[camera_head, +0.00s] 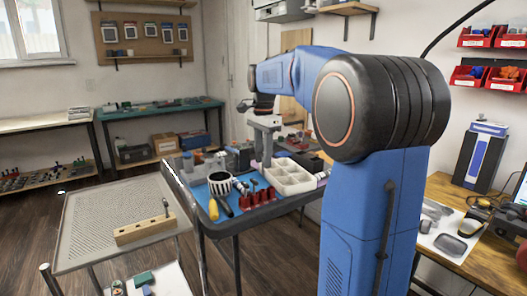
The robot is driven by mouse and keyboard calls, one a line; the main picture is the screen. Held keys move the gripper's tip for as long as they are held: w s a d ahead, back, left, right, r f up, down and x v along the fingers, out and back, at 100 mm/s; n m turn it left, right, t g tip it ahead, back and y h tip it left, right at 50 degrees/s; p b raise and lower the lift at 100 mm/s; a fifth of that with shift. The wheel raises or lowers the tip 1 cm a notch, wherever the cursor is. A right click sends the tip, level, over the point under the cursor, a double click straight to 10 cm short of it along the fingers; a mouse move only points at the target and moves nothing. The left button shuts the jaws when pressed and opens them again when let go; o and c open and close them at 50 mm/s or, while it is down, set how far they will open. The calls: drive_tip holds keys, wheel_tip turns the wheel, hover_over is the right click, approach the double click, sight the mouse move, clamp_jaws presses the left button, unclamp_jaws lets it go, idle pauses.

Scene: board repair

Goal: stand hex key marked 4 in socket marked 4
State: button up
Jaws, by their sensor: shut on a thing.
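My gripper (266,164) points down over the dark work table, behind the red holder and left of the white compartment tray. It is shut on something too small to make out. A wooden block (145,229) lies on the perforated bench top at the left. One thin dark key-like piece (166,207) stands upright at its right end. No number marks can be read, so I cannot tell which key or socket is marked 4.
The work table (205,222) holds a red holder (263,196), a white compartment tray (291,179), a striped cup (220,183) and a yellow-handled tool (213,208). The perforated bench top (95,218) is mostly clear around the block. My blue arm hides part of the right side.

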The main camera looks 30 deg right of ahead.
drive_tip(key=shift+f, duration=2.2)
drive_tip(key=shift+f, duration=2.05)
idle(0.8)
drive_tip(key=o, duration=1.1)
drive_tip(key=shift+o, duration=0.9)
drive_tip(key=shift+r, duration=3.5)
drive_tip(key=shift+s+a, duration=0.1)
